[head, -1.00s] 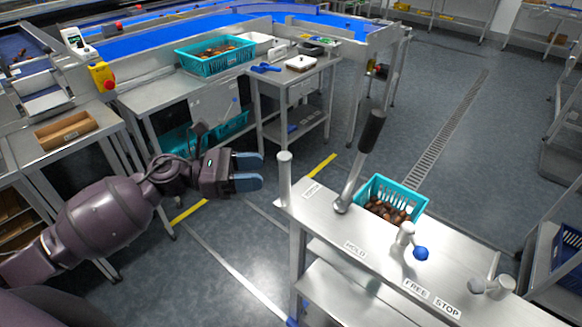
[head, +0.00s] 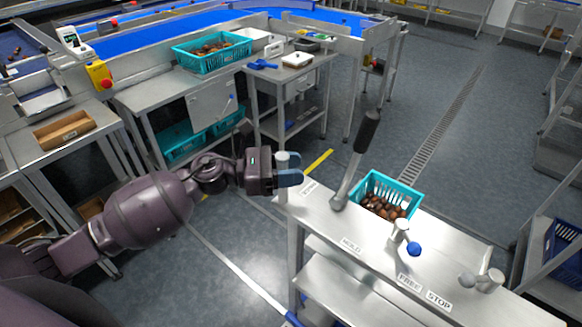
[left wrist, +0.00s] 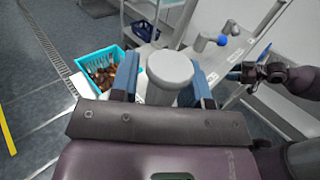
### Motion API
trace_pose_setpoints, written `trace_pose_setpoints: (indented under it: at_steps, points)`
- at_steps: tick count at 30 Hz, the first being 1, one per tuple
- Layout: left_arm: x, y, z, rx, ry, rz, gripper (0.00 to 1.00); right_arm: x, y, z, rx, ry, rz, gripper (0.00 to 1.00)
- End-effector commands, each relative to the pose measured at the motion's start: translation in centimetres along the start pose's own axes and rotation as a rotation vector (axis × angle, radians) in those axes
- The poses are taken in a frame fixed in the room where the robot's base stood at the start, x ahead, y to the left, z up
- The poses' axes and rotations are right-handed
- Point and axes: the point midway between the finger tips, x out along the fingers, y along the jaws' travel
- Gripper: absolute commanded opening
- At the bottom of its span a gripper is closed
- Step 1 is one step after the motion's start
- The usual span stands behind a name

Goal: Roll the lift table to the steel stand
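The lift table (head: 335,222) is a steel top on a lower shelf at the front right, labelled HOLD, FREE and STOP. It carries a tall black-gripped lever (head: 356,160), a blue-knobbed lever (head: 414,249) and an upright post (head: 282,185) at its left end. My left gripper (head: 290,170) is at that post. In the left wrist view the post's round cap (left wrist: 171,66) lies between its blue fingers, with a gap showing on the left. My right gripper (left wrist: 248,68) shows small in the left wrist view, its fingers apart. A steel stand (head: 290,75) with a blue scoop stands farther back.
A teal basket of dates (head: 383,196) sits at the table's far side. Benches and the blue conveyor (head: 170,38) fill the back left. Grey floor (head: 425,110) with a drain grate is open at the right. A rack (head: 560,240) stands at the right edge.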

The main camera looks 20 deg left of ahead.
Motion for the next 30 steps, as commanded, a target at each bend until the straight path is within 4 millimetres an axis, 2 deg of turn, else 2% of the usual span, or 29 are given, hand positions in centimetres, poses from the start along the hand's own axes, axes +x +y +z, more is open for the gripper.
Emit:
trace_pose_setpoints:
  at_steps: [1, 8, 15, 20, 26, 30]
  points:
    - [0.0, 0.0, 0.0, 0.0, 0.0, 0.0, 0.35, -0.1, 0.0, 0.2, 0.001, -0.004, 0.0, 0.5]
    - [0.0, 0.0, 0.0, 0.0, 0.0, 0.0, 0.0, -0.2, -0.1, 0.4, 0.003, -0.008, 0.001, 0.5]
    - [-0.1, 0.1, 0.0, 0.0, 0.001, 0.0, 0.0, 0.1, -0.1, 0.1, 0.002, -0.002, -0.001, 0.5]
    - [-0.9, 0.9, -0.3, 0.001, 0.003, 0.002, 0.0, 0.7, -0.2, 0.5, 0.001, 0.003, -0.002, 0.5]
    - [-3.4, 3.5, -0.8, -0.001, 0.006, 0.009, 0.0, 1.9, -0.5, 2.9, 0.0, -0.011, -0.005, 0.5]
    - [-5.8, 6.0, -1.0, -0.004, 0.008, 0.012, 0.0, 2.8, -0.7, 5.8, -0.002, -0.04, -0.007, 0.5]
